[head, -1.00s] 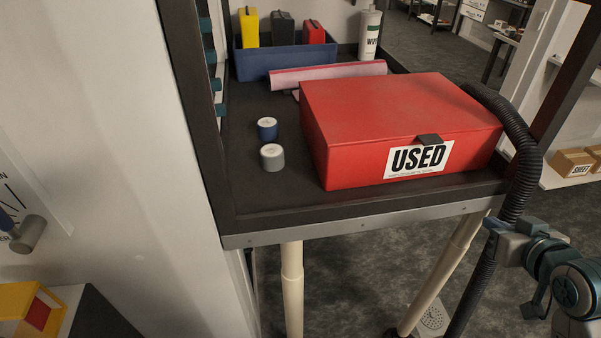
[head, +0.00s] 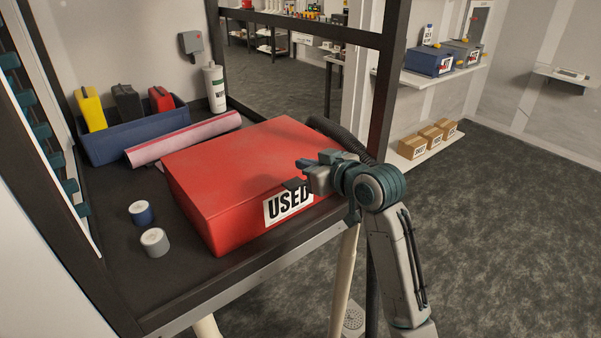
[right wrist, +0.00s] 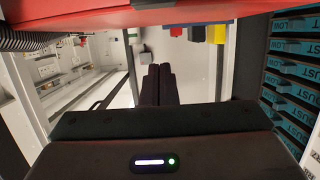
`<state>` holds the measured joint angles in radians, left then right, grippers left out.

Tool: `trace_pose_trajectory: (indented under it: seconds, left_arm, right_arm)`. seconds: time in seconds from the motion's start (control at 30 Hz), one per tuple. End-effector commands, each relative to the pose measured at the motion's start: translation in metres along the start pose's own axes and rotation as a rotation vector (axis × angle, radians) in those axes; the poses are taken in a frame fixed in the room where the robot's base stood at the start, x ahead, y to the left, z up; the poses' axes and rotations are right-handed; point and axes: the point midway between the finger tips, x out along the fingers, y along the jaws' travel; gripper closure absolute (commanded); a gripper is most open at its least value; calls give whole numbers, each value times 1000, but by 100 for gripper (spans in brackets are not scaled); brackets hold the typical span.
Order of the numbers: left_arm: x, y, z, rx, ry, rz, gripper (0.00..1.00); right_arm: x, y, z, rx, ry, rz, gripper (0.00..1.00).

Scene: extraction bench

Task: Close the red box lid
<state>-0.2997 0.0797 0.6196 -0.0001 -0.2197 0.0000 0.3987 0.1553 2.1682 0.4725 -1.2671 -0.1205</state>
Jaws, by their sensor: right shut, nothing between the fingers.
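The red box (head: 240,165) with a white USED label (head: 285,204) stands on the dark bench top. Its red lid lies flat across the top, and I see no gap at the front edge. A dark tab (head: 294,183) sits at the front edge of the lid. My right gripper (head: 303,164) is shut and empty, over the right part of the lid in the head view; I cannot tell whether it touches. Its shut fingers also show in the right wrist view (right wrist: 157,84), with the red box (right wrist: 110,14) along the top edge. My left gripper is out of view.
A blue bin (head: 130,135) with yellow, black and red containers, a wipes bottle (head: 214,90) and a pinkish roll (head: 183,138) lie behind the box. Blue (head: 141,212) and grey (head: 155,241) small jars stand to its left. A black hose (head: 340,136) runs behind the gripper.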

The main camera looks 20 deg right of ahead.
Motion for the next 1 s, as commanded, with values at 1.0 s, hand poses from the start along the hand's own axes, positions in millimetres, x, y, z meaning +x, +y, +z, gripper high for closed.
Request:
trace_pose_trajectory:
  seconds: [1.0]
  left_arm:
    - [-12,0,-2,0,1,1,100]
  right_arm:
    - [36,0,59,1,-3,0,100]
